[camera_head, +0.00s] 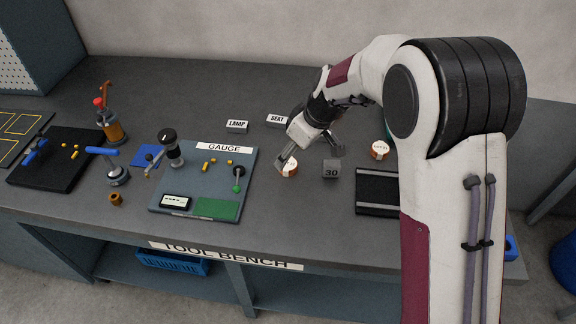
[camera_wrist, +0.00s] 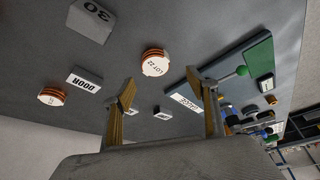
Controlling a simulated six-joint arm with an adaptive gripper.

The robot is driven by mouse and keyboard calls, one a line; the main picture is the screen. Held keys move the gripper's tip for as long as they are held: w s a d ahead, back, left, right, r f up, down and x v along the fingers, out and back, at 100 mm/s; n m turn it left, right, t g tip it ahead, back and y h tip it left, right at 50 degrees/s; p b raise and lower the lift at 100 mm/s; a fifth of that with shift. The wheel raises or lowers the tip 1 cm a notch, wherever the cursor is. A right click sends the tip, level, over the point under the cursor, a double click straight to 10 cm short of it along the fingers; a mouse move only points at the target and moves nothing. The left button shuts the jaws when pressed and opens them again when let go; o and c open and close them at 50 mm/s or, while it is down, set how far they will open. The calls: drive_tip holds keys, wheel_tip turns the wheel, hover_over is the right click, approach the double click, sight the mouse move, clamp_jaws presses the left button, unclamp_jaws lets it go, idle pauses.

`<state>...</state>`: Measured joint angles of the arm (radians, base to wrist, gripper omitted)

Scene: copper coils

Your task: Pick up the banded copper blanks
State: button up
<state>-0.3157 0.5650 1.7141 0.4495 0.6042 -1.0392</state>
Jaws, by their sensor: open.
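A copper blank (camera_head: 289,169) with a white label band lies on the bench just right of the gauge board, partly behind one finger of my gripper (camera_head: 309,158). In the wrist view it is the copper blank with a white top marked LOT 22 (camera_wrist: 155,63), beyond the fingertips and apart from them. My gripper (camera_wrist: 163,90) is open with nothing between its fingers. A second banded copper blank (camera_head: 380,150) lies farther right beside my arm; it also shows at the left of the wrist view (camera_wrist: 52,97).
A grey block marked 30 (camera_head: 331,170) stands right of the nearer blank. The GAUGE board (camera_head: 180,190) is to its left, with a green-knobbed lever (camera_head: 238,180). LAMP (camera_head: 237,126) and SEAT (camera_head: 277,120) signs stand behind. A DOOR block (camera_wrist: 84,80) lies between the blanks in the wrist view.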

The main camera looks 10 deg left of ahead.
sight(288, 163)
drive_tip(key=shift+w+a+f, duration=0.1)
drive_tip(key=shift+f, duration=0.15)
drive_tip(key=shift+f, duration=0.1)
drive_tip(key=shift+d+x, duration=0.2)
drive_tip(key=shift+x, duration=1.1)
drive_tip(key=shift+d+x, duration=0.15)
drive_tip(key=shift+x, duration=1.1)
drive_tip(key=shift+w, duration=0.2)
drive_tip(key=c, duration=1.3)
